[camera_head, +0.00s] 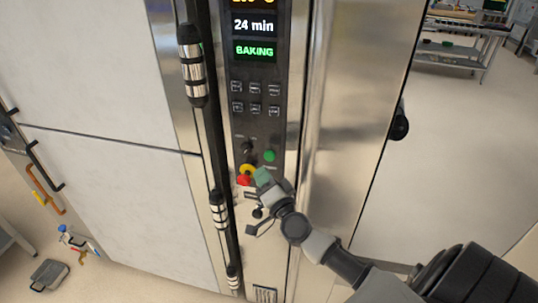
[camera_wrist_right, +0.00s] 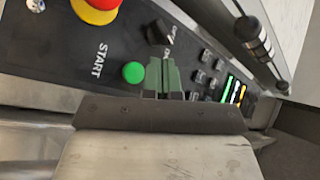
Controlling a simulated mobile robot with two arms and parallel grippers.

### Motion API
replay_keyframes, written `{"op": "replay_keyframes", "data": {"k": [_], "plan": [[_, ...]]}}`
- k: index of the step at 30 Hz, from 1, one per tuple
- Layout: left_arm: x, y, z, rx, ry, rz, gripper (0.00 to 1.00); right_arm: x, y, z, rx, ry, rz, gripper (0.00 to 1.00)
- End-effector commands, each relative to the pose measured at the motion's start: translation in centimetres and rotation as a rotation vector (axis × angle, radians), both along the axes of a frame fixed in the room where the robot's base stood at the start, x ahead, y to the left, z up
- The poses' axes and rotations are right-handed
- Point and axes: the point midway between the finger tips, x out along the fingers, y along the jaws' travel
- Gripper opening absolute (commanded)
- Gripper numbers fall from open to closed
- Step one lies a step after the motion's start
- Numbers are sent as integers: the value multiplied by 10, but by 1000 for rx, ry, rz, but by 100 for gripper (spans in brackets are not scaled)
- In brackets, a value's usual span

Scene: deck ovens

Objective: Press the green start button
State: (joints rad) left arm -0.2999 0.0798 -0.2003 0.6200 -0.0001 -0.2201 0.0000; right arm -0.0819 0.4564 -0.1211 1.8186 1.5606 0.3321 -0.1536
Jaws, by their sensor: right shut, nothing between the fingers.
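The green start button (camera_head: 269,155) sits on the dark control panel of the oven, below the rows of keys. In the right wrist view the green button (camera_wrist_right: 133,72) is beside the word START. My right gripper (camera_head: 262,176) is just below the button in the head view, in front of the panel, shut and empty. In the right wrist view its green fingertips (camera_wrist_right: 163,76) are close to the right of the button; I cannot tell whether they touch the panel. The display (camera_head: 254,30) reads 24 min and BAKING. My left gripper is not in view.
A red and yellow emergency stop (camera_head: 244,179) is just left of my right gripper. A dark knob (camera_wrist_right: 158,32) is near the button. A long vertical handle (camera_head: 193,65) stands out left of the panel. Open floor lies at the right.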

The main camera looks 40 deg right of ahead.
Motion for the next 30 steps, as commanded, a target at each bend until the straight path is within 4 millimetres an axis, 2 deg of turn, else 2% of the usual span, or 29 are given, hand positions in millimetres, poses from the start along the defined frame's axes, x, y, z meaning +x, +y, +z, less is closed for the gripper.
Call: {"op": "replay_keyframes", "data": {"k": [8,30], "plan": [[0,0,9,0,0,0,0,-14,16,1,0,-1,-1,0],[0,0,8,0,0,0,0,-14,16,0,-1,0,0,0]]}}
